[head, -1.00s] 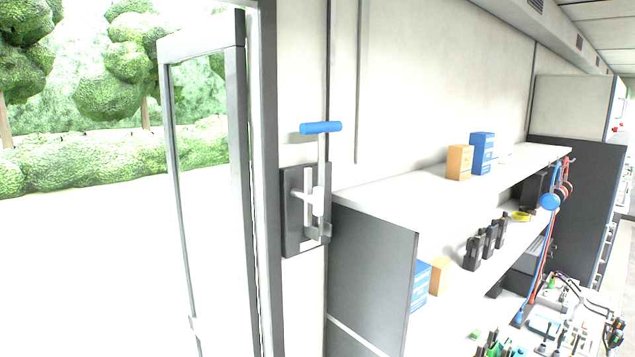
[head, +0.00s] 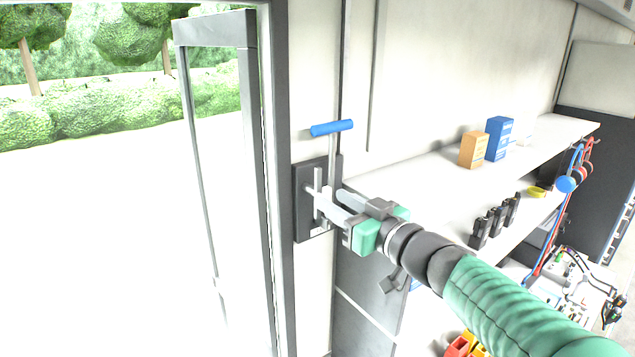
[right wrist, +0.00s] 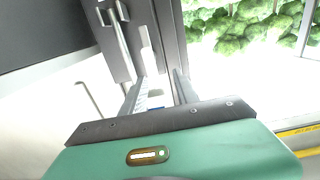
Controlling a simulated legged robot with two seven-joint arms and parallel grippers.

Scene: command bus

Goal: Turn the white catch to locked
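The white catch (head: 318,180) is on a dark plate (head: 302,222) fixed to the wall beside the door frame. Its upper part stands roughly upright; my gripper hides its lower part. A blue-handled T-lever (head: 332,128) rises above it on a pale rod. My right gripper (head: 328,200) is at the plate, with its two fingers apart. In the right wrist view, the fingers (right wrist: 158,90) reach toward the dark plate with a gap between them, and a white piece, probably the catch (right wrist: 148,58), shows in that gap. I cannot tell whether they touch it. My left gripper is out of view.
An open glazed door (head: 250,150) stands to the left, with hedges outside. A white shelf (head: 420,165) projects close right of the plate, holding an orange box (head: 474,150) and a blue box (head: 498,138).

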